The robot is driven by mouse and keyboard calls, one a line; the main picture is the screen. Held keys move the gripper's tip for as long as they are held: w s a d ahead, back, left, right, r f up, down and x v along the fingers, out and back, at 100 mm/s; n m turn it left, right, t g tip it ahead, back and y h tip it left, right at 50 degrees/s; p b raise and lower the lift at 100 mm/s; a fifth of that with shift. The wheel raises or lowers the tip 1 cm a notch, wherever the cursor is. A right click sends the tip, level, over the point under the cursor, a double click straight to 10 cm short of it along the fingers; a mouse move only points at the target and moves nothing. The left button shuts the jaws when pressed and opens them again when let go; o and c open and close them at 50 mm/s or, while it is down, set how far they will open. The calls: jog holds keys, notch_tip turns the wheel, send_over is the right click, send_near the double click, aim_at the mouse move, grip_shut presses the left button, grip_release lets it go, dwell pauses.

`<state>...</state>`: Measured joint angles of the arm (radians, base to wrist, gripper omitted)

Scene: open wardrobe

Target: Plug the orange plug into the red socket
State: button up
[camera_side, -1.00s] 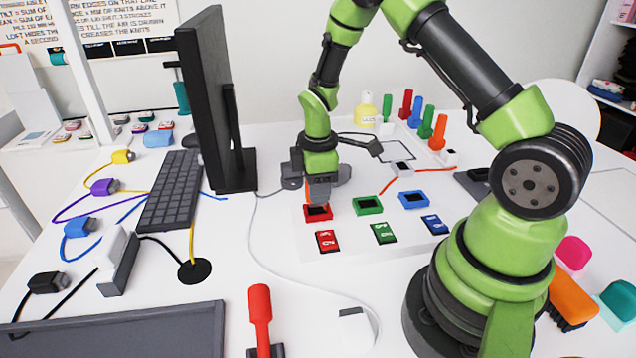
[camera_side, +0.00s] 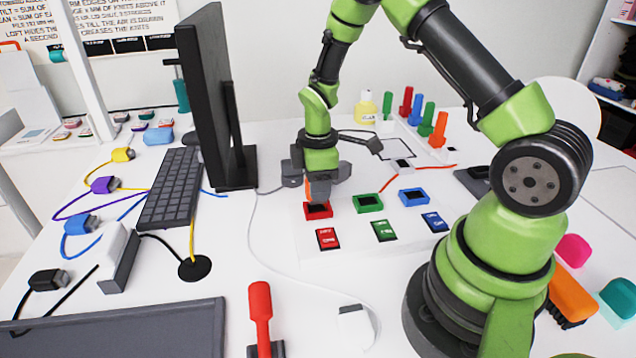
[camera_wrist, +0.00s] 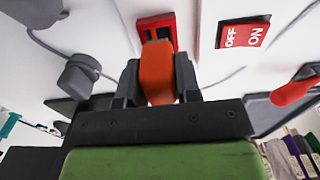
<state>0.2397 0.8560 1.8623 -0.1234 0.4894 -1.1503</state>
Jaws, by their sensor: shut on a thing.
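The orange plug (camera_wrist: 157,70) is between the two fingers of my gripper (camera_wrist: 157,82) in the wrist view, and its far end is at the red socket (camera_wrist: 148,28). In the side view my gripper (camera_side: 319,192) points down just above the red socket (camera_side: 317,212), and only a sliver of orange shows at the fingers. My gripper is shut on the plug. The plug overlaps the socket's near edge in the wrist view. I cannot tell how deep the plug sits, as the fingers and plug hide the opening.
A green socket (camera_side: 368,204) and a blue socket (camera_side: 413,197) stand to the right. A red switch (camera_side: 328,239), a green switch (camera_side: 384,231) and a blue switch (camera_side: 433,222) lie in front. The black monitor (camera_side: 215,100) stands close on the left. An orange cord (camera_side: 392,180) runs behind.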

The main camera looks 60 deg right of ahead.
jog(key=shift+f, duration=1.35)
jog(key=o, duration=1.1)
jog(key=shift+r, duration=0.1)
notch_tip(320, 180, up, 10)
jog(key=shift+f, duration=0.1)
jog(key=s+a+r+m+t, duration=0.2)
jog(key=s+a+r+m, duration=0.1)
jog(key=r, duration=0.4)
jog(key=s+a+r+m+t, duration=0.2)
jog(key=s+a+r+m, duration=0.15)
jog(key=r, duration=0.35)
jog(key=s+a+r+m+t, duration=0.1)
jog(key=s+m, duration=0.1)
jog(key=s, duration=0.1)
jog(key=s+a+r+m+t+y, duration=0.1)
jog(key=s+m, duration=0.1)
jog(key=s, duration=0.1)
jog(key=s+a+r+m+t+y, duration=0.1)
jog(key=s+m, duration=0.1)
jog(key=s, duration=0.2)
jog(key=shift+a+r+m, duration=0.25)
jog(key=shift+a+r, duration=0.15)
